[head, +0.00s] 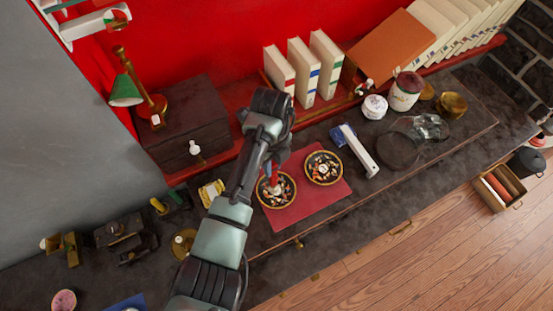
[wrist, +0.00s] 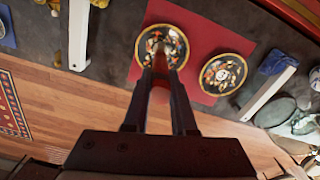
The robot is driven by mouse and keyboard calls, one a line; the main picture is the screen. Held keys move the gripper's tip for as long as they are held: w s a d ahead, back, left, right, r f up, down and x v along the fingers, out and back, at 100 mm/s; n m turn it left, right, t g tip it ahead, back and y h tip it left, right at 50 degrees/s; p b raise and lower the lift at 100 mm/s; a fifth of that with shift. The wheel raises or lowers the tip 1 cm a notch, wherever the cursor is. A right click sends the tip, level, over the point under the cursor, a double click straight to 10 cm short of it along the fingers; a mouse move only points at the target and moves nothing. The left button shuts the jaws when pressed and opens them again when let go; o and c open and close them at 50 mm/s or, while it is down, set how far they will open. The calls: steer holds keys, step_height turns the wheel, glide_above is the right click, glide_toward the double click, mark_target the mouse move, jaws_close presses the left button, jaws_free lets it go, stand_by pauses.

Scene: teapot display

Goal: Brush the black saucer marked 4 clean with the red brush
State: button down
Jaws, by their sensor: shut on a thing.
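Two black saucers with gold rims lie side by side on a red mat (head: 312,213). Both hold scattered orange, white and dark bits around a pale centre mark. The left saucer (head: 288,202) is under my gripper; it also shows in the wrist view (wrist: 140,46). The right saucer (head: 341,175) is clear of my arm and shows in the wrist view (wrist: 248,75). I cannot read which one is marked 4. My gripper (wrist: 160,72) is shut on the red brush (wrist: 160,92), held over the left saucer. Fingers partly hide the brush; contact with the saucer is unclear.
A dark box (head: 190,125) and upright books (head: 327,65) stand behind. The counter's front edge is close to the mat.

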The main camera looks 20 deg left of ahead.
steer(key=shift+w+d+p, duration=0.15)
steer(key=shift+d+p, duration=0.7)
steer(key=shift+d, duration=0.05)
stand_by(0.9)
step_height(320, 180, up, 6)
steer(key=p, duration=0.5)
steer(key=shift+p, duration=0.35)
steer(key=shift+r, duration=0.1)
